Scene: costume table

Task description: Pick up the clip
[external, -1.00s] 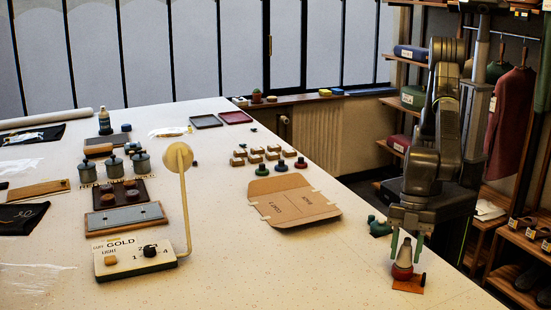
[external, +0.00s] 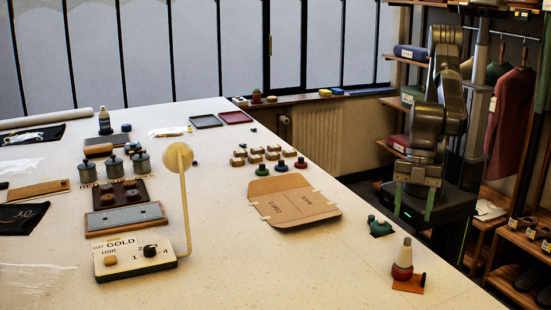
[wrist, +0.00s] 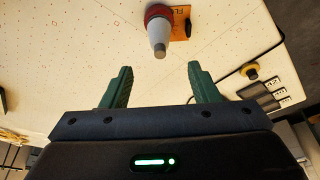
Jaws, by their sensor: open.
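My gripper (external: 414,205) hangs above the table's right edge, open and empty, with green fingers pointing down. A cone-shaped piece (external: 402,262), red at the base and pale above with a grey tip, stands on an orange card (external: 410,285) at the near right corner. In the wrist view the cone (wrist: 158,30) is ahead of the open fingers (wrist: 160,72), apart from both. A small dark piece (external: 423,279) sits at the card's right side. A teal-green piece (external: 378,226) lies on a dark square behind the cone. I cannot tell which thing is the clip.
A flat cardboard piece (external: 293,201) lies left of the green piece. A GOLD box (external: 135,258) with a tall lamp-like stem stands at left. Several small blocks (external: 257,153) sit farther back. Shelves (external: 515,260) stand at right.

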